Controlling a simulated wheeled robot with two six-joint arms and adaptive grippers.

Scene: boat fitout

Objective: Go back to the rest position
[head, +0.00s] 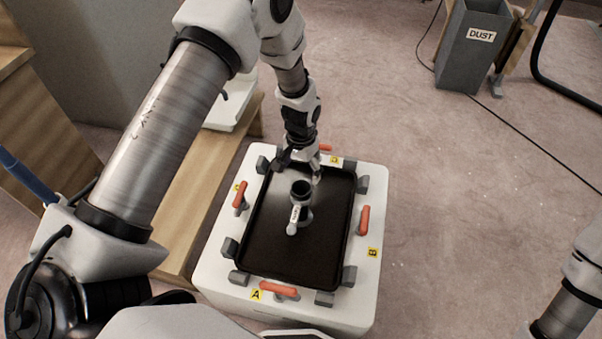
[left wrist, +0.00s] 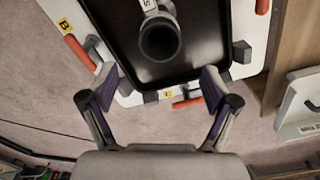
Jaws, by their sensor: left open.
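My left gripper (head: 299,170) is open above the far edge of the black tray (head: 267,240), close to a grey pipe-like fitting. The fitting (head: 301,212) stands in the tray, with a dark round opening at its top and a pale label on its side. In the left wrist view, the open fingers (left wrist: 148,88) are apart with nothing between them, and the fitting (left wrist: 160,42) shows beyond them. My right gripper is out of view; only part of the right arm shows at the lower right.
The tray sits on a white base (head: 215,265) with orange handles (head: 364,220), grey blocks and yellow letter tags around it. A wooden bench (head: 190,215) lies close on the left. A grey DUST bin (head: 470,55) stands at the back right.

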